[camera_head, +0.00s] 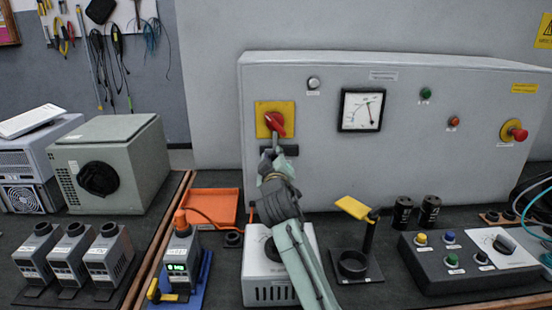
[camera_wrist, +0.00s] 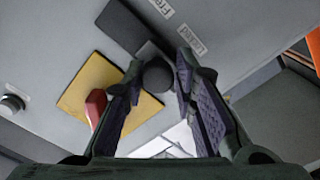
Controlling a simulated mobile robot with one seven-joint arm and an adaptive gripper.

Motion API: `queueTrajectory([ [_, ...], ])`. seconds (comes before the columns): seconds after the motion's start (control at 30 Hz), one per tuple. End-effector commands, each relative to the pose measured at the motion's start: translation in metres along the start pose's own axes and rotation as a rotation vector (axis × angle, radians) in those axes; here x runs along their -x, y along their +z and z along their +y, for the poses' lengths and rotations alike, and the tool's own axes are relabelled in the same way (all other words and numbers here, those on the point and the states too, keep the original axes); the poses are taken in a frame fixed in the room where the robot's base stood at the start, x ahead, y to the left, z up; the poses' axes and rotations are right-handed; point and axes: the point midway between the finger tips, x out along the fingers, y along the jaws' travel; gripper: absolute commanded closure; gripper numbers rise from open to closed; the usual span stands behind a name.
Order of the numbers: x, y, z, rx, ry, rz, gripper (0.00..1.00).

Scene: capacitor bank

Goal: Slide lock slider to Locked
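The lock slider shows in the wrist view as a dark bar (camera_wrist: 127,25) with a round dark knob (camera_wrist: 157,76). Labels Free (camera_wrist: 162,8) and Locked (camera_wrist: 190,38) lie beside the bar. The slider bar (camera_head: 291,150) is partly hidden there by the gripper.
The red handle (camera_wrist: 96,107) is close to the left finger in the wrist view. The grey cabinet (camera_head: 420,145) also carries a dial meter (camera_head: 362,110) and a red emergency button (camera_head: 517,133). Below stand a white box (camera_head: 257,268) and a yellow-topped stand (camera_head: 353,208).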

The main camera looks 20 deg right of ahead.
Motion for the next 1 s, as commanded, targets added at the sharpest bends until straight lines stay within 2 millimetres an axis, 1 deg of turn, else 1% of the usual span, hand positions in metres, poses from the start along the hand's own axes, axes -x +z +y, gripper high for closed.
queueTrajectory([
  [0.03, 0.0, -0.002, -0.003, 0.0, -0.004, 0.004, 0.71],
  [0.23, 0.0, -0.001, -0.002, 0.0, -0.002, 0.002, 0.58],
  [0.5, 0.0, 0.0, 0.0, 0.0, 0.0, 0.0, 0.57],
  [0.6, 0.004, 0.0, 0.0, 0.0, 0.0, 0.001, 0.57],
  [0.67, 0.01, 0.0, -0.001, -0.001, -0.001, 0.001, 0.57],
  [0.77, 0.027, 0.0, -0.001, -0.004, 0.0, 0.002, 0.57],
  [1.0, 0.079, 0.0, -0.001, -0.003, 0.0, 0.002, 0.57],
])
